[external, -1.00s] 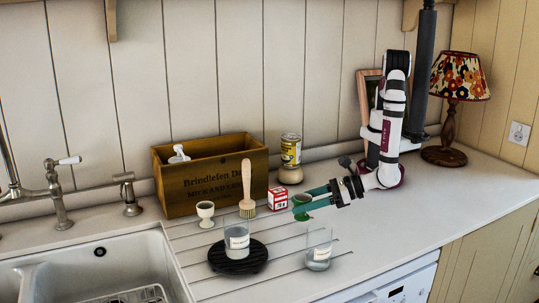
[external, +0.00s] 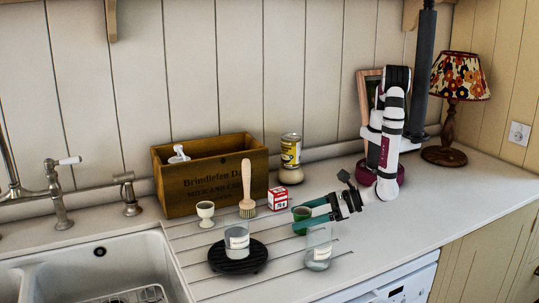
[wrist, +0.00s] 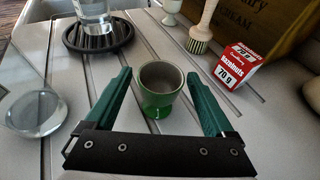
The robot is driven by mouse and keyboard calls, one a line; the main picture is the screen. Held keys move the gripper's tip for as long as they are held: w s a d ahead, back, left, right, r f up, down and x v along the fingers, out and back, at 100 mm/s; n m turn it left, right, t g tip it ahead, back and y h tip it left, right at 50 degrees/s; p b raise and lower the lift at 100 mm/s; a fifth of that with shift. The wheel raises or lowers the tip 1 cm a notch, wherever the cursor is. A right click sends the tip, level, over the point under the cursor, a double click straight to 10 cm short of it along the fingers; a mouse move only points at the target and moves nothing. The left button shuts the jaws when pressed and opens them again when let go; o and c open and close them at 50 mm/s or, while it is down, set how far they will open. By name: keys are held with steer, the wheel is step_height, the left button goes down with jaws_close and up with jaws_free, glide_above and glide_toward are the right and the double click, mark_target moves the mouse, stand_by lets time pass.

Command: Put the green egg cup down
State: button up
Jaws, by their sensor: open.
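The green egg cup (external: 301,214) stands upright on the grooved white worktop, just ahead of my gripper. In the wrist view the egg cup (wrist: 160,88) sits between the tips of my two green fingers, with visible gaps on both sides; its inside looks empty. My gripper (external: 308,216) is open and low over the worktop. In the wrist view my gripper (wrist: 161,88) shows its fingers spread around the cup without touching it.
A red and white hazelnuts box (wrist: 237,66) stands to the right of the cup in the wrist view. A glass (external: 319,250) stands in front. A black round trivet (external: 220,263) holds another glass (external: 237,236). A brush (external: 247,195), a cream egg cup (external: 206,210) and a wooden crate (external: 215,195) stand behind.

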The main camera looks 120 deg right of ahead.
steer(key=v, duration=1.2)
steer(key=shift+r, duration=0.15)
steer(key=s+d+r+m+g+h, duration=0.1)
steer(key=s+d+r+m+g, duration=0.1)
steer(key=d+r+m+g, duration=0.35)
steer(key=s+d+r+m+g+h, duration=0.1)
steer(key=s+d+r+m+g, duration=0.1)
steer(key=d+m, duration=0.55)
steer(key=s+d+r+m+g+h, duration=0.1)
steer(key=s+d+r+m+g, duration=0.1)
steer(key=d+r+m+g, duration=0.35)
steer(key=s+a+r+m+y, duration=0.1)
steer(key=s+r+m+y, duration=0.1)
steer(key=s+m+y, duration=0.9)
steer(key=s+m, duration=0.1)
steer(key=m, duration=0.5)
steer(key=shift+r, duration=0.35)
